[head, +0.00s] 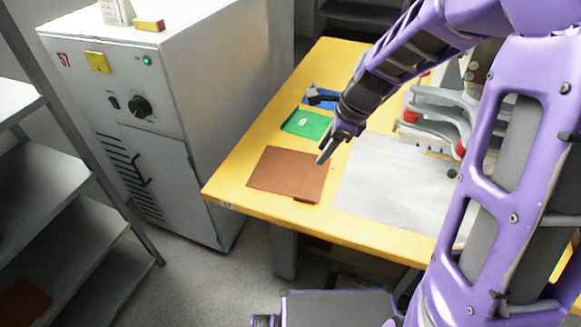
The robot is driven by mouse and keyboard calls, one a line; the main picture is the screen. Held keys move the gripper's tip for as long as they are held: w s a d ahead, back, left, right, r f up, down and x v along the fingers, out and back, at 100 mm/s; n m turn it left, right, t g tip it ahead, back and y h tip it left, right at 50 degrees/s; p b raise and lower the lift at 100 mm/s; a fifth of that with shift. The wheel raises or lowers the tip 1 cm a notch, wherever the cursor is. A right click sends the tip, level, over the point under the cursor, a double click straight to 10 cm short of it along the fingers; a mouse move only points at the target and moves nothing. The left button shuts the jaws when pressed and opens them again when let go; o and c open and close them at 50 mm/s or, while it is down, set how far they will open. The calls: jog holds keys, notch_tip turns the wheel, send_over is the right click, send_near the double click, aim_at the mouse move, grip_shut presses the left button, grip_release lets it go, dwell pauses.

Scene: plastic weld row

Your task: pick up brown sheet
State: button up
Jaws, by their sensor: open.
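The brown sheet (285,175) lies flat on the yellow table (230,186), near its front left corner. A small darker piece shows at its front right edge. My gripper (322,159) is above the sheet's far right corner, pointing down and to the left. Its jaws are open and look empty. The gripper covers a little of the sheet's right corner. I cannot tell how high it is above the sheet.
A green packet (306,124) lies behind the brown sheet, and a blue item (321,93) lies behind that. A pale sheet (385,182) covers the table to the right, beside a machine with grey arms (445,110). A grey cabinet (190,120) stands left of the table.

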jog(key=shift+s+f+m+g, duration=0.5)
jog(key=shift+s+f+m, duration=0.2)
jog(key=shift+s+m, duration=0.15)
jog(key=b, duration=0.3)
send_over(298, 196)
jog(key=s+d, duration=0.2)
jog(key=shift+y, duration=0.4)
jog(key=f, duration=1.1)
jog(key=shift+w+a, duration=0.1)
jog(key=shift+w, duration=0.1)
jog(key=x, duration=0.1)
jog(key=b+x, duration=0.1)
jog(key=x, duration=0.3)
jog(key=shift+w+f, duration=0.15)
jog(key=shift+w, duration=0.25)
jog(key=shift+d, duration=0.25)
grip_shut()
